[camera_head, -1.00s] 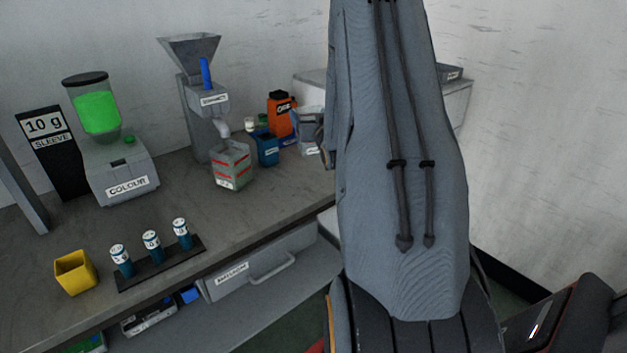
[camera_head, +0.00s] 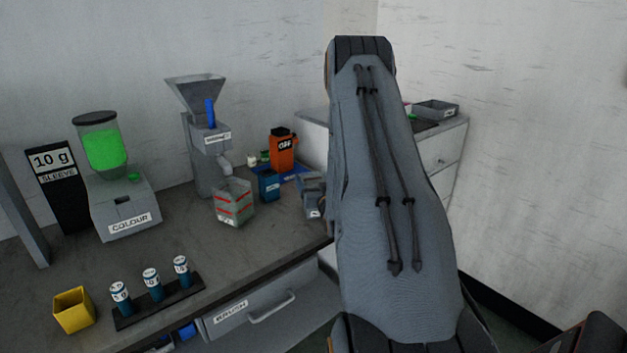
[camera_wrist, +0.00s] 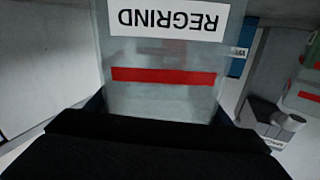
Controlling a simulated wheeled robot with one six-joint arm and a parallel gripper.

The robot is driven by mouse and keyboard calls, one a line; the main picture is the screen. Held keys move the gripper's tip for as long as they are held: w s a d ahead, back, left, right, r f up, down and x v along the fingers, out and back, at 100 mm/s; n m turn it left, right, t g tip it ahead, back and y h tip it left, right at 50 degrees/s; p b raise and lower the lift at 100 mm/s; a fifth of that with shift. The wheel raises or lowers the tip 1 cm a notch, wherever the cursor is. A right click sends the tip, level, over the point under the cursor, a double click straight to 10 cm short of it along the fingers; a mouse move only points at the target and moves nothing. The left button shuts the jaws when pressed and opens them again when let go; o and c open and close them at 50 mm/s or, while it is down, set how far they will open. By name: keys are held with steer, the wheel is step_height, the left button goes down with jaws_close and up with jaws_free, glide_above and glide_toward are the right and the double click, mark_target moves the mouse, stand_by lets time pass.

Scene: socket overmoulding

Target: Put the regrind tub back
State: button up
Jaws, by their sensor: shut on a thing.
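The regrind tub (camera_wrist: 165,52) is a clear tub with a white REGRIND label, upside down in the wrist view, and a red stripe. My gripper (camera_wrist: 160,112) is shut on it, with dark fingers at either side of the tub. In the head view my arm hides most of the gripper and the held tub; a grey part with a small label (camera_head: 312,190) shows at the arm's left edge, and I cannot tell what it is. What is under the held tub is hidden.
A hopper machine (camera_head: 208,150) stands on the bench with a red-striped tub (camera_head: 233,207) under its spout. An orange container (camera_head: 282,152) and a blue container (camera_head: 268,186) stand right of it. A vial rack (camera_head: 160,303) and yellow cup (camera_head: 73,311) are at the front; bare bench lies between.

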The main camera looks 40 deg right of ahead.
steer(key=shift+f, duration=0.15)
steer(key=o, duration=1.8)
steer(key=shift+s, duration=0.2)
steer(key=b+v, duration=0.3)
steer(key=v, duration=0.8)
steer(key=shift+s+a, duration=0.15)
steer(key=shift+s, duration=0.15)
